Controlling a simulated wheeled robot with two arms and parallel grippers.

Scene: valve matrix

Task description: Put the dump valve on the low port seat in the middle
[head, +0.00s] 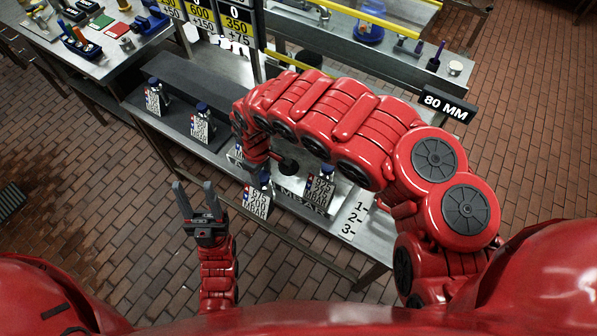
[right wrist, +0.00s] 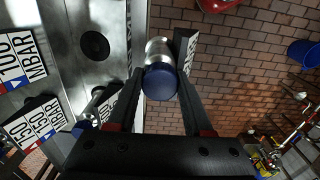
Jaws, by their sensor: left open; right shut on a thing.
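My right gripper (right wrist: 160,98) is shut on a valve (right wrist: 160,82) with a blue cap and a silver body. In the head view this valve seems to be the one with a white tag (head: 257,203), held at the bench's front edge; my arm hides most of the right gripper there. I cannot tell from its tag whether it is the dump valve. A round black port seat (head: 288,167) shows bare on the bench, right of the held valve; it also shows in the right wrist view (right wrist: 95,45). My left gripper (head: 193,188) is open and empty, in front of the bench.
Tagged valves stand on the steel bench: two at the left (head: 155,98) (head: 202,125) and one right of the bare seat (head: 322,185). Another tag is partly hidden behind my right arm. An 80 MM sign (head: 446,104) and yellow rails (head: 400,25) stand behind.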

